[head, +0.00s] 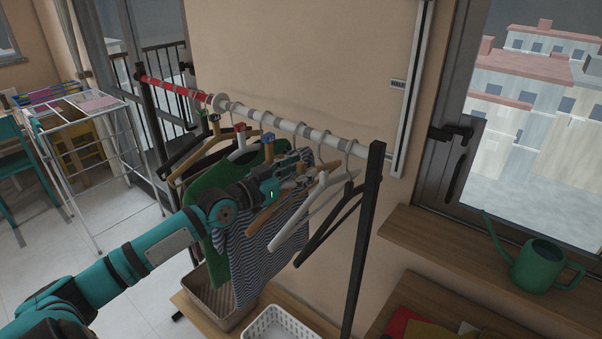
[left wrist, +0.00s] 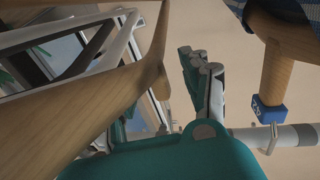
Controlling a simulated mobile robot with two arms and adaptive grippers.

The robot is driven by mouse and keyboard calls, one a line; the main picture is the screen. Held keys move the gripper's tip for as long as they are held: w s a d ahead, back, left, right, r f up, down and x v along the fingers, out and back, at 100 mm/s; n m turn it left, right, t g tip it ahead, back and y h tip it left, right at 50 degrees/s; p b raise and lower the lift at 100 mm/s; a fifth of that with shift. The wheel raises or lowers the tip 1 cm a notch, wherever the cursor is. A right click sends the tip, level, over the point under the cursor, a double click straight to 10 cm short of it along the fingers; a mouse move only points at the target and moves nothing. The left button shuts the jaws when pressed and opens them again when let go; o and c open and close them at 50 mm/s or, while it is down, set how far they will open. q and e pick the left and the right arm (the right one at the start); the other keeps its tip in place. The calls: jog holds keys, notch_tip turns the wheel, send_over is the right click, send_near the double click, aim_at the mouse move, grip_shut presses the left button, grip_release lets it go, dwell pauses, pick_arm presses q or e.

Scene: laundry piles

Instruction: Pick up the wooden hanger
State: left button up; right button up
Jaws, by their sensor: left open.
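A bare wooden hanger (head: 265,216) hangs on the rack between the striped shirt and a white hanger. In the left wrist view the wooden hanger (left wrist: 80,112) fills the left side, close to the camera. My left gripper (head: 294,164) is open among the hangers, just below the rail and by the top of the wooden hanger. In the left wrist view its fingers (left wrist: 206,85) point up between the wooden hanger and another hanger with a blue tag (left wrist: 268,110). No hanger is seen clamped in it. Whether it touches the wood I cannot tell.
The rail (head: 312,132) carries several hangers close together, with a green garment (head: 211,184) and a striped shirt (head: 246,262). A white hanger (head: 290,233) and a black hanger (head: 325,235) hang to the right, by the black post (head: 363,225). Baskets (head: 275,325) stand below.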

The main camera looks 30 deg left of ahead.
aim_at(301, 157)
pick_arm(q)
jog(key=shift+w+d, duration=0.1)
jog(key=shift+w, duration=0.2)
jog(key=shift+s, duration=0.1)
grip_shut()
dwell(0.4)
jog(key=shift+r+b, duration=0.55)
jog(key=shift+r, duration=1.05)
jog(key=d+b+v, duration=0.1)
jog(key=v, duration=0.3)
jog(key=r+b+v, duration=0.1)
jog(key=b+v, duration=0.1)
jog(key=v, duration=0.3)
jog(key=d+b+v, duration=0.1)
jog(key=v, duration=0.4)
jog(key=shift+s+d+r+b, duration=0.25)
jog(key=shift+s+d+b, duration=0.15)
jog(key=shift+s, duration=0.1)
jog(key=shift+s+a+r, duration=0.1)
jog(key=shift+s+r, duration=0.1)
jog(key=shift+s, duration=0.55)
